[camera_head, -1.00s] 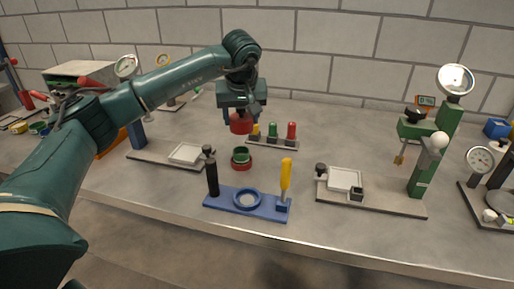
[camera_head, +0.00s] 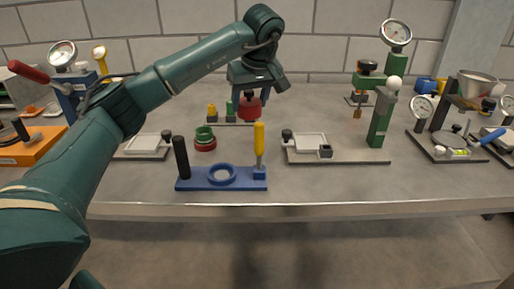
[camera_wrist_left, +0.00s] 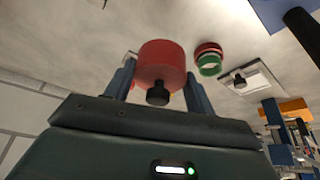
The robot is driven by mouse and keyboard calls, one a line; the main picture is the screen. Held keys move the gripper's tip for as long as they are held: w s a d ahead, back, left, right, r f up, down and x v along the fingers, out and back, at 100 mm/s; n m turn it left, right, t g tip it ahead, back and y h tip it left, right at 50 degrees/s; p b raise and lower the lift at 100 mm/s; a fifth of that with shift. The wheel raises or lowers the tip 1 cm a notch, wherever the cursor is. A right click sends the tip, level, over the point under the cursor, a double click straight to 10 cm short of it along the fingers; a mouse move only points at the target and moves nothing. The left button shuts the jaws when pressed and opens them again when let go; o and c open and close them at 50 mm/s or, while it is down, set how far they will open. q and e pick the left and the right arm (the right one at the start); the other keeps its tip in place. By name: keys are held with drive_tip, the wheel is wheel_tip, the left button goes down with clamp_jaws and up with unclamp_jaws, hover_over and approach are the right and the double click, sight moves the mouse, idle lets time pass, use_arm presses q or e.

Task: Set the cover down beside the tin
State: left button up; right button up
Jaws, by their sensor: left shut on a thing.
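The red cover (camera_head: 250,107) is held by my left gripper (camera_head: 253,98), above the bench and right of the tin. In the left wrist view the cover (camera_wrist_left: 161,62) sits between the two fingers, its black knob toward the camera. The tin (camera_head: 205,138), green on top with a red base, stands on the bench, apart from the cover. The tin also shows in the left wrist view (camera_wrist_left: 208,62), right of the cover. My right gripper is not in view.
A blue stand (camera_head: 200,183) with a ring, black post and yellow handle lies in front. Behind the cover is a peg row (camera_head: 229,107) with yellow and green pegs. Bare bench lies between tin and plate.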

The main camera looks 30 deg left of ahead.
sight(258, 100)
use_arm(q)
wheel_tip(258, 100, down, 6)
drive_tip(key=shift+r, duration=0.2)
drive_tip(key=shift+f, duration=1.95)
drive_tip(key=shift+f, duration=0.1)
drive_tip(key=o, duration=1)
drive_tip(key=shift+c, duration=0.2)
drive_tip(key=shift+r, duration=0.35)
drive_tip(key=v, duration=1.1)
drive_tip(key=shift+d+r, duration=0.1)
drive_tip(key=shift+r, duration=0.2)
